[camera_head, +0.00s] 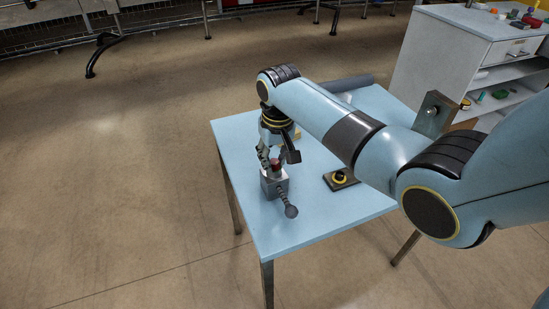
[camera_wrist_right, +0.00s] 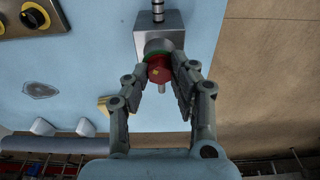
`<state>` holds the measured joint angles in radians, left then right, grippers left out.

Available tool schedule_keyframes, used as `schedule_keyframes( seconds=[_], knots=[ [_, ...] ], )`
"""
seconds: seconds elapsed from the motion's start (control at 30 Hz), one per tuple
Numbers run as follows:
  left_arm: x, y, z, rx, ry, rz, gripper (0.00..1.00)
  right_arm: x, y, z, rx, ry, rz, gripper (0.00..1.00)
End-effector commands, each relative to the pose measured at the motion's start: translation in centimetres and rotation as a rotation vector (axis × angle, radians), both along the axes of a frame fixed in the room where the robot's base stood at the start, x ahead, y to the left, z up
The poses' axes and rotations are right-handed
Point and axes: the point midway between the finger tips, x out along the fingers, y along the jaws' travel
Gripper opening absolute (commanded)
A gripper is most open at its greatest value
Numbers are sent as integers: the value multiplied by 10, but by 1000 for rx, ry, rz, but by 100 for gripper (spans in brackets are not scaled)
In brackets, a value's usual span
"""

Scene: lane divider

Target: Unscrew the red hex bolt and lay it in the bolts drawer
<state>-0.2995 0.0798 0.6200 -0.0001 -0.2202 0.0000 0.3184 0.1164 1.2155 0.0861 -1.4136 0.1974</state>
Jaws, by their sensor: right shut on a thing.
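The red hex bolt (camera_head: 276,163) is at the top of a grey metal block (camera_head: 267,186) near the left side of the blue table. My right gripper (camera_head: 277,157) points down over the block, its fingers around the bolt. In the right wrist view, the fingers of my right gripper (camera_wrist_right: 160,76) are shut on the red head (camera_wrist_right: 158,69). A green edge and a grey round part show beside the head at the block (camera_wrist_right: 173,20). I cannot tell how far the bolt is threaded in. My left gripper is out of view. No drawer is clearly marked for bolts.
A rod with a round knob (camera_head: 291,211) sticks out from the block. A dark plate with a yellow-ringed knob (camera_head: 340,179) lies on the table (camera_head: 310,222). A white cabinet (camera_head: 445,55) with a drawer front (camera_head: 514,52), shelves and small items stands at the upper right.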

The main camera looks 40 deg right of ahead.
Motion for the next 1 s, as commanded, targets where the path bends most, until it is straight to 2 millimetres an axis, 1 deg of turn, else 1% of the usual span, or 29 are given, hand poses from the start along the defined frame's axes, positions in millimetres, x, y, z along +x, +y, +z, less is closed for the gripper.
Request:
schedule_keyframes(
  seconds=[0.13,0.23,0.6,0.7,0.8,1.0],
  knots=[
    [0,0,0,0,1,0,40,-2,0,-2,1,4,13,0],
    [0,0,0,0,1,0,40,-2,0,-2,1,4,115,0],
    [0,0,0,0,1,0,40,-3,-2,-2,2,8,800,0],
    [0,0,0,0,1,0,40,-2,-1,-2,3,7,948,0],
    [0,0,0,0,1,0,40,-2,-1,-2,2,7,1031,0],
    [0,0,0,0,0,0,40,-3,-1,-2,3,8,1050,0]
  ],
)
